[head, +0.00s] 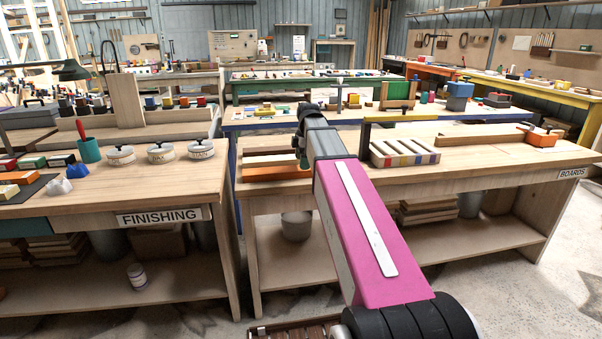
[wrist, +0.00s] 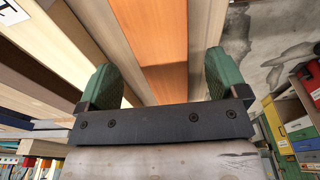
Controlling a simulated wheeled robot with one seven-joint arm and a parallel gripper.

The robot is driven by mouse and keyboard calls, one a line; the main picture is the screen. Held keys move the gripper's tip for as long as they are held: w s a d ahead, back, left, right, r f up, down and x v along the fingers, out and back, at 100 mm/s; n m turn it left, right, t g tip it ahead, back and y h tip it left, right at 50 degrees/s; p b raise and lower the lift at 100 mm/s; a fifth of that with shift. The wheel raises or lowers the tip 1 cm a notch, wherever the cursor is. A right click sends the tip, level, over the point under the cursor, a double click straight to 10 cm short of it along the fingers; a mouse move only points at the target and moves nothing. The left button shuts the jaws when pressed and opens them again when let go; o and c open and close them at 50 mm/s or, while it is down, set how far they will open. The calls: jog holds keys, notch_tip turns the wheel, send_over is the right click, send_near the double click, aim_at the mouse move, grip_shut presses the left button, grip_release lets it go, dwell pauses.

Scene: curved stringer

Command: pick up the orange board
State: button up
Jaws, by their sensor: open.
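The orange board (head: 278,173) lies at the front left of the boards table, in front of paler boards. In the wrist view the orange board (wrist: 162,35) runs lengthwise between my gripper's (wrist: 161,70) two green fingers. My gripper is open and empty, with a finger to each side of the board in the picture. I cannot tell how much height separates the fingers from the board. In the head view my arm hides most of the gripper and the board's right end.
The boards table (head: 480,167) also holds a striped block (head: 404,152) and a long board with an orange block (head: 540,138). The finishing table (head: 110,195) with several tins stands to the left, across a narrow gap. Concrete floor (head: 520,270) is clear at the right front.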

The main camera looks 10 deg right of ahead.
jog(key=f, duration=0.4)
jog(key=shift+a, duration=0.35)
jog(key=c, duration=1.4)
jog(key=shift+r, duration=0.1)
